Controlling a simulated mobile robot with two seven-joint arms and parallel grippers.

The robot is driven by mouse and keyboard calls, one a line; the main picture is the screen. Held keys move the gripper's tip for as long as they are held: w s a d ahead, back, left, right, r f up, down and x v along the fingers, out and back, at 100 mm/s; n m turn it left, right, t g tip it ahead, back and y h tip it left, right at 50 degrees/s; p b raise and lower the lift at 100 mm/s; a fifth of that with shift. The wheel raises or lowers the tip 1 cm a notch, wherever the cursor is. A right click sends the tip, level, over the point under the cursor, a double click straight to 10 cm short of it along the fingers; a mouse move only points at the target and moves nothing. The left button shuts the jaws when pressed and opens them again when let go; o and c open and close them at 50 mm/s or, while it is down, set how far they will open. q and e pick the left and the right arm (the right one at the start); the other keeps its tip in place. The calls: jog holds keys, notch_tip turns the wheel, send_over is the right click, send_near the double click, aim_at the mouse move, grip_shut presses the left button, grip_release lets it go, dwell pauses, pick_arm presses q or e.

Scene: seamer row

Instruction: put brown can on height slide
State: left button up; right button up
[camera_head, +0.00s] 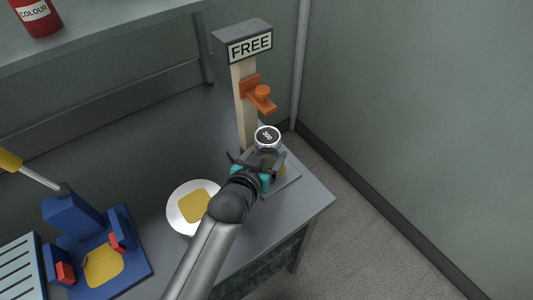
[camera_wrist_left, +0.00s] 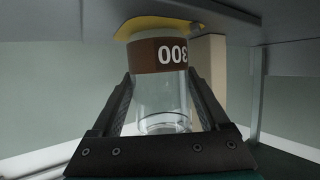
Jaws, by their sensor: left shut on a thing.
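The height slide is a pale post (camera_head: 245,105) with a FREE sign, an orange slider (camera_head: 261,96) and a grey base plate (camera_head: 287,182). The can is over the plate's yellow spot (camera_wrist_left: 150,23), in front of the post and below the slider. I cannot tell if it touches the plate.
A white disc (camera_head: 177,212) with a yellow spot lies on the grey bench, left of my arm. A blue fixture (camera_head: 125,272) with red pads stands at lower left. A red COLOUR can (camera_head: 40,20) is on the shelf above. The bench ends at right.

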pick_arm(q)
jog(key=shift+f, duration=0.15)
jog(key=o, duration=1.3)
jog(key=shift+s+a+r, duration=0.1)
jog(key=shift+r, duration=0.15)
jog(key=p+v, duration=0.3)
jog(key=v, duration=0.8)
jog(key=shift+s+a, duration=0.1)
jog(key=shift+s, duration=0.2)
